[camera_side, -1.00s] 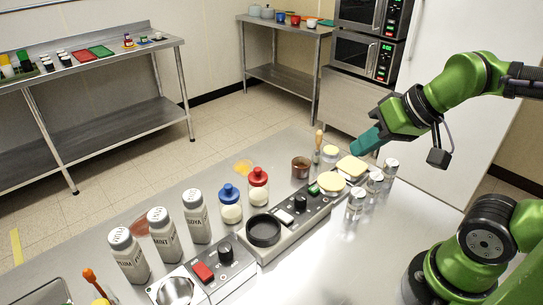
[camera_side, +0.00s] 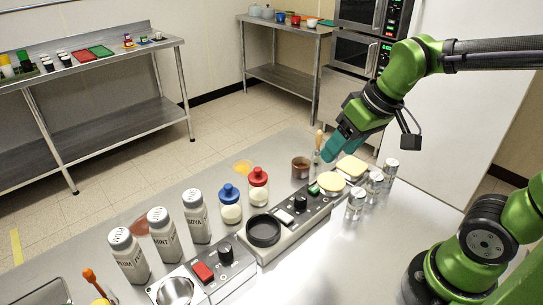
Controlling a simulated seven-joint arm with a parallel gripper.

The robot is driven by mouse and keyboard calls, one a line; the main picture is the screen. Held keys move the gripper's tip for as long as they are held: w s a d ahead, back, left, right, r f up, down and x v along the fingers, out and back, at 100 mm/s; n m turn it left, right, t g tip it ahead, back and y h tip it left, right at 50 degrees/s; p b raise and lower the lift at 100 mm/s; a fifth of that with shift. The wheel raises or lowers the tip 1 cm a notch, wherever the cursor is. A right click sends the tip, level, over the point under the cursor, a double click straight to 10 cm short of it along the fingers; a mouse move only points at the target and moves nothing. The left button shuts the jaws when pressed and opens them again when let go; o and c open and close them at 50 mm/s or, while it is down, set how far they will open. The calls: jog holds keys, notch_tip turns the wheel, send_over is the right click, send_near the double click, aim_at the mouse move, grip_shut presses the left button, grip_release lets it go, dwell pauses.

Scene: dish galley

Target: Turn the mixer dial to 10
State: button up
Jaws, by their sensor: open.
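Two grey control units stand on the steel counter, and I cannot tell for sure which is the mixer. The front unit (camera_side: 232,272) has a red switch (camera_side: 203,271), a black dial (camera_side: 225,250) and a metal cup (camera_side: 175,291). The unit behind it (camera_side: 285,232) has a round black dish (camera_side: 263,230), a small display (camera_side: 284,217), a black dial (camera_side: 301,203) and a green button (camera_side: 313,189). Dial markings are too small to read. My gripper (camera_side: 331,149), with teal fingers, is open and empty above the far end of the rear unit, apart from both dials.
Grey shaker bottles (camera_side: 163,240) stand left of the units. A blue-capped jar (camera_side: 230,205) and a red-capped jar (camera_side: 258,187) stand behind. Cream-lidded tubs (camera_side: 331,181), a brown jar (camera_side: 301,167) and metal shakers (camera_side: 355,204) surround the rear unit's far end.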

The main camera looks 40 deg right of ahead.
aim_at(302, 197)
jog(key=w+a+f+n+g+h, duration=0.15)
jog(key=w+n+g, duration=0.4)
jog(key=n, duration=1.15)
jog(key=shift+t, duration=0.65)
jog(key=w+f, duration=0.1)
jog(key=f, duration=1)
jog(key=w+f, duration=0.1)
jog(key=f, duration=0.4)
jog(key=shift+w+d+f, duration=0.25)
jog(key=shift+w, duration=0.05)
jog(key=c, duration=1.1)
jog(key=shift+o, duration=0.2)
